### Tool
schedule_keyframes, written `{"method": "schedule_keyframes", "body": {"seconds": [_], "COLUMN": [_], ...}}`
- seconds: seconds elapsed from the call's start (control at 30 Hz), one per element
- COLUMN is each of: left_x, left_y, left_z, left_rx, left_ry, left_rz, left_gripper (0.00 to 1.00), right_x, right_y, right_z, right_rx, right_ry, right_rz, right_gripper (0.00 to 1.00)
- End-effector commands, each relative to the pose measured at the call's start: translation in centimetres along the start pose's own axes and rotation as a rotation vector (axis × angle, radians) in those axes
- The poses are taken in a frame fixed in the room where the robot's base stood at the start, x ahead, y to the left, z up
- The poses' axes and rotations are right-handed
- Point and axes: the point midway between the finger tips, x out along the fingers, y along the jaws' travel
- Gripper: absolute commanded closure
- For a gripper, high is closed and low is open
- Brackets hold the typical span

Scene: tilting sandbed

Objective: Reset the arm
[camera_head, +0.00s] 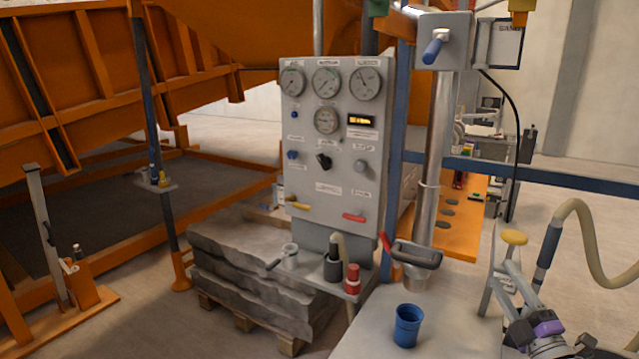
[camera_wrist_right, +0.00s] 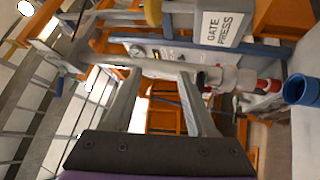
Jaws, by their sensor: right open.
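My right gripper (camera_head: 503,277) is at the lower right of the head view, above the light worktop, its arm coming in from the bottom right corner. The wrist view shows its two grey fingers (camera_wrist_right: 158,75) spread apart with nothing between them. A yellow knob (camera_head: 514,237) on a grey support shows just beyond the fingertips in the head view; I cannot tell whether they touch. The same yellow colour shows at the top of the wrist view (camera_wrist_right: 153,12). My left gripper is not in view.
A blue cup (camera_head: 407,325) stands on the worktop (camera_head: 450,325). A ribbed hose (camera_head: 590,225) curves at right. A blue rail (camera_head: 540,174) crosses behind. A "GATE PRESS" sign (camera_wrist_right: 222,28) shows.

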Motion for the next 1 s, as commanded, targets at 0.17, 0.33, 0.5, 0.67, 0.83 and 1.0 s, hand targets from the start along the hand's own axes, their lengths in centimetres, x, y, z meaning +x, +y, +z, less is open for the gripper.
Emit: {"method": "schedule_keyframes", "body": {"seconds": [0.17,0.33,0.5,0.67,0.83,1.0], "left_x": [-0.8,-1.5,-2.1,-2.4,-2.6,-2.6], "left_y": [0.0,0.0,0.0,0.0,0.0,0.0], "left_z": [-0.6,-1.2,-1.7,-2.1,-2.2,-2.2], "left_rx": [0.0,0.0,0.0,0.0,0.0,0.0], "left_ry": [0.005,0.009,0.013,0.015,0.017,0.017], "left_rz": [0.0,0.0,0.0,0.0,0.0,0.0], "left_gripper": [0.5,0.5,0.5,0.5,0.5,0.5], "right_x": [-2.3,-8.6,-17.7,-25.1,-29.5,-30.5], "right_y": [-1.9,-7.5,-13.8,-17.1,-18.3,-18.5], "right_z": [-1.9,-5.3,-11.4,-16.7,-19.7,-20.2], "right_rx": [0.369,0.732,1.032,1.181,1.237,1.246], "right_ry": [-0.325,-0.627,-0.907,-1.09,-1.191,-1.215], "right_rz": [-0.106,-0.299,-0.576,-0.808,-0.95,-0.981], "right_gripper": [0.43,0.43,0.43,0.43,0.43,0.43]}}
